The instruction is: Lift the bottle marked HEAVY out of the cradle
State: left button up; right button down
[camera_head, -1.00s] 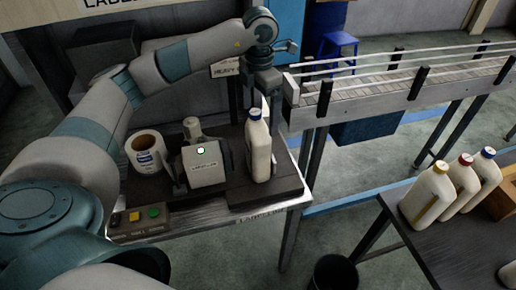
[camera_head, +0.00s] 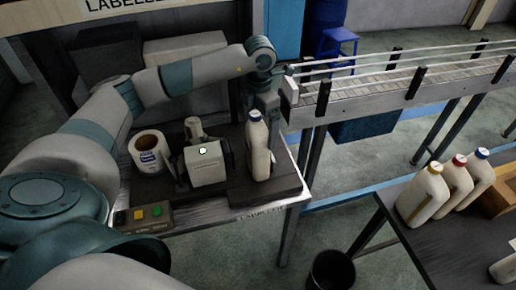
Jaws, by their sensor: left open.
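A white bottle with a blue cap (camera_head: 260,155) stands upright on a dark block, seemingly the cradle (camera_head: 265,192), at the right end of the labelling bench. No HEAVY marking can be read on it. My left gripper (camera_head: 264,122) points down at the bottle's top, around or just behind the cap and neck; I cannot tell which. It is open, and its fingers are partly hidden by the bottle. My right gripper is not in view.
The labelling machine (camera_head: 207,165) and a label roll (camera_head: 150,152) stand left of the bottle. A button box (camera_head: 140,218) is at the bench's front. A conveyor (camera_head: 400,85) lies behind right. Several capped bottles (camera_head: 424,196) stand on the right table (camera_head: 440,245). A dark bin (camera_head: 331,272) is on the floor.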

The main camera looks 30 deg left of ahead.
pick_arm(q)
jog(key=shift+f+p, duration=0.4)
jog(key=shift+f, duration=0.8)
jog(key=shift+w+r, duration=0.1)
jog(key=c, duration=1.5)
jog(key=shift+r, duration=0.1)
